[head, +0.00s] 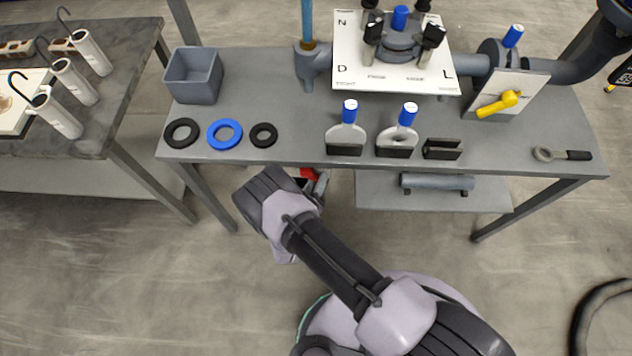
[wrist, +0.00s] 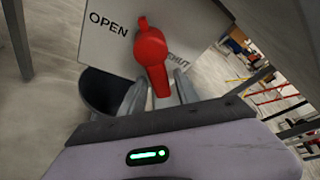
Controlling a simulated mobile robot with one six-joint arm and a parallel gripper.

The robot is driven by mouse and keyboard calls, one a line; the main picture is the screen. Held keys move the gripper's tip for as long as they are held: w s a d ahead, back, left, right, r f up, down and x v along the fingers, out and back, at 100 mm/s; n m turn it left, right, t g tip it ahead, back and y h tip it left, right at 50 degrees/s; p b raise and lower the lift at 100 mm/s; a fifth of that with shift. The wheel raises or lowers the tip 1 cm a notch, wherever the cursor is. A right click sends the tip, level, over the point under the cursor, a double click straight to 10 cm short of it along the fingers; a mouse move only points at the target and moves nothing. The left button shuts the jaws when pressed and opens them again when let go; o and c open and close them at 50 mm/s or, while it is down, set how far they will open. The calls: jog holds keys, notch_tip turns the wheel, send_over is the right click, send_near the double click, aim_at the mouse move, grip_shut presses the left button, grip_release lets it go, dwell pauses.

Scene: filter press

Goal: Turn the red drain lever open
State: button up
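The red drain lever (wrist: 152,58) stands in front of a pale plate (wrist: 105,38) marked OPEN on the left and SHUT on the lower right. Its handle hangs down, slightly right, beside the SHUT marking and partly covering it. My gripper (wrist: 158,92) has one finger on each side of the handle. The fingers look spread, with narrow gaps to the handle; contact is not clear. In the head view a bit of red (head: 309,173) shows below the bench's front edge, and my arm hides most of the gripper and lever.
A dark round vessel or pipe (wrist: 97,92) sits left of the fingers. Above is the grey bench (head: 270,155) with rings, blue-handled tools and a yellow lever (head: 498,104). A lower shelf (head: 430,200) and bench legs are close by. Floor in front is open.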

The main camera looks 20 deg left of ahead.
grip_shut()
dwell(1.2)
